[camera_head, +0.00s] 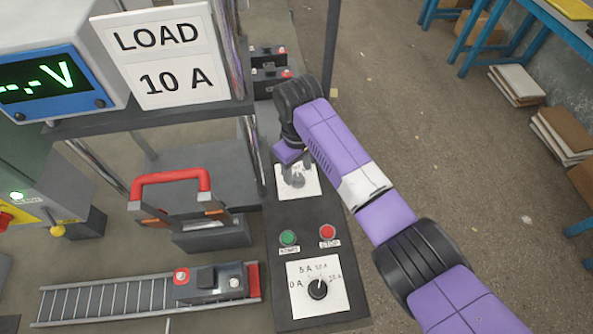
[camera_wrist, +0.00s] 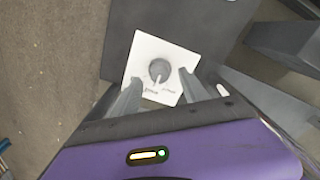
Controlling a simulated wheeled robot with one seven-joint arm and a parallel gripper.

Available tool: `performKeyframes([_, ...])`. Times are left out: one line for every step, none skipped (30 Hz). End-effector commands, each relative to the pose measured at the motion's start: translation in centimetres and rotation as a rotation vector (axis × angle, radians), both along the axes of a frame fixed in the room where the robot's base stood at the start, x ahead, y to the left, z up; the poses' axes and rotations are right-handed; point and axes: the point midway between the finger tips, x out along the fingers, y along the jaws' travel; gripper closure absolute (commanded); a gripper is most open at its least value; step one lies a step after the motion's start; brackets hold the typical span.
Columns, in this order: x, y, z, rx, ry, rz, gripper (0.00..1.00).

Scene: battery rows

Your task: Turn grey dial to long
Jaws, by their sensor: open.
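The grey dial (camera_wrist: 159,70) sits on a white square plate (camera_wrist: 140,52) on a dark panel. In the wrist view its light pointer aims toward the bottom of the picture, between two small labels too blurred to read. My gripper (camera_wrist: 160,85) is open, with one finger on each side of the dial's lower part and gaps between; I cannot tell how high it is above the plate. In the head view the grey dial (camera_head: 297,180) and its plate (camera_head: 312,188) are partly hidden by my arm and gripper.
The same panel has a green button (camera_head: 289,238), a red button (camera_head: 327,232) and a black dial (camera_head: 317,289) with amp labels. To the left are a red-handled tool (camera_head: 170,178), a battery (camera_head: 208,283) on a roller track (camera_head: 100,301), and a "LOAD 10 A" sign (camera_head: 163,55).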

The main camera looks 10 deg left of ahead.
Motion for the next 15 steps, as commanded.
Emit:
performKeyframes([0.0, 0.0, -0.7, -0.002, 0.003, 0.0, 0.48])
performKeyframes([0.0, 0.0, -1.0, -0.002, 0.001, 0.0, 0.48])
performKeyframes([0.0, 0.0, -1.4, -0.002, 0.001, 0.0, 0.48])
performKeyframes([0.0, 0.0, -1.7, -0.002, 0.001, 0.0, 0.48])
performKeyframes([0.0, 0.0, -1.9, -0.001, 0.001, 0.0, 0.48])
performKeyframes([0.0, 0.0, -2.2, -0.001, -0.001, 0.0, 0.48])
performKeyframes([0.0, 0.0, -2.3, -0.001, -0.001, 0.0, 0.48])
performKeyframes([0.0, 0.0, -2.4, -0.001, -0.001, 0.0, 0.48])
performKeyframes([0.0, 0.0, -2.5, -0.001, -0.001, 0.001, 0.48])
performKeyframes([0.0, 0.0, -2.5, 0.0, -0.001, 0.001, 0.48])
performKeyframes([0.0, 0.0, -2.5, 0.0, -0.001, 0.001, 0.48])
performKeyframes([0.0, 0.0, -2.5, 0.0, -0.001, 0.001, 0.48])
performKeyframes([0.0, 0.0, -2.5, 0.0, -0.001, 0.001, 0.48])
performKeyframes([0.0, 0.0, -2.5, 0.0, -0.001, 0.001, 0.48])
performKeyframes([0.0, 0.0, -2.5, 0.0, -0.001, 0.001, 0.48])
